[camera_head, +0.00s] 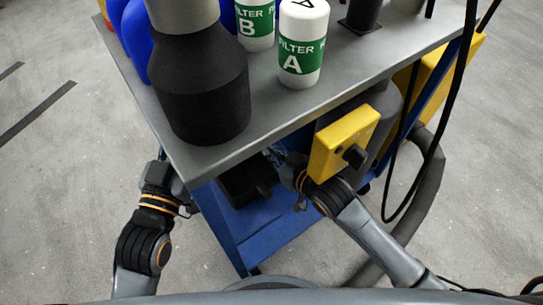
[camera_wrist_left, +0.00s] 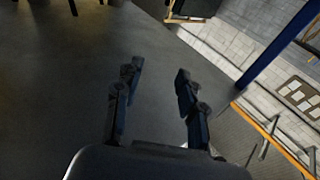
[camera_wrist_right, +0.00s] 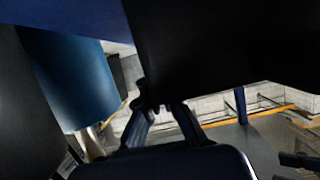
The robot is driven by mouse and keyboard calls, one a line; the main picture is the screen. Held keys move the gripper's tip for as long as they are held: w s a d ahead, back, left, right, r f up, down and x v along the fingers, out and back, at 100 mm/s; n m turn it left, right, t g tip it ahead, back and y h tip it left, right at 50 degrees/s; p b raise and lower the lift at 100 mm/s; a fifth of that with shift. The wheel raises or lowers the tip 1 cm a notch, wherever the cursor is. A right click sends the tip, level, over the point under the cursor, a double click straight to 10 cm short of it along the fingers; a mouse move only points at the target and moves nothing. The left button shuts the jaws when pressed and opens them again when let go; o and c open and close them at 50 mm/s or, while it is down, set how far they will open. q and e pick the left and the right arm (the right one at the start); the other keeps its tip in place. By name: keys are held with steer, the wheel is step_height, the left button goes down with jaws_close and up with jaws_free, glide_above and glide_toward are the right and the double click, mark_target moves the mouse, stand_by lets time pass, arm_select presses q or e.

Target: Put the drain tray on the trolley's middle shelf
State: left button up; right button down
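The drain tray looks to be the black tray (camera_head: 240,181) under the front edge of the trolley's grey top, inside the blue frame; part of it is hidden. My right gripper (camera_head: 287,168) is beside its right side, partly hidden by the yellow box. In the right wrist view, a large black body (camera_wrist_right: 220,45), probably the tray, fills the top, and the fingertips (camera_wrist_right: 162,105) reach its lower edge; whether they clamp it is unclear. My left gripper (camera_wrist_left: 157,75) is open and empty, and in the head view it is by the trolley's left front corner (camera_head: 172,180).
The trolley top (camera_head: 345,70) carries a black bottle-shaped container (camera_head: 200,95), filter A (camera_head: 302,45), filter B (camera_head: 256,25) and blue containers (camera_head: 132,35). A yellow box (camera_head: 343,142) and a hanging black cable (camera_head: 440,120) are at the right. Floor at the left is clear.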

arm_select(q)
steer(key=shift+s+d+r+t+h, duration=0.1)
steer(key=shift+s+r+t+h, duration=0.15)
steer(key=shift+r+t, duration=0.45)
steer(key=shift+s+d+r+t+h, duration=0.1)
steer(key=shift+s+r+t+h, duration=0.15)
steer(key=shift+r, duration=0.85)
arm_select(e)
steer(key=shift+f, duration=0.1)
arm_select(q)
steer(key=shift+w, duration=0.1)
arm_select(e)
steer(key=c, duration=1.9)
jaws_free()
steer(key=shift+f, duration=0.2)
steer(key=o, duration=0.4)
steer(key=shift+r, duration=0.1)
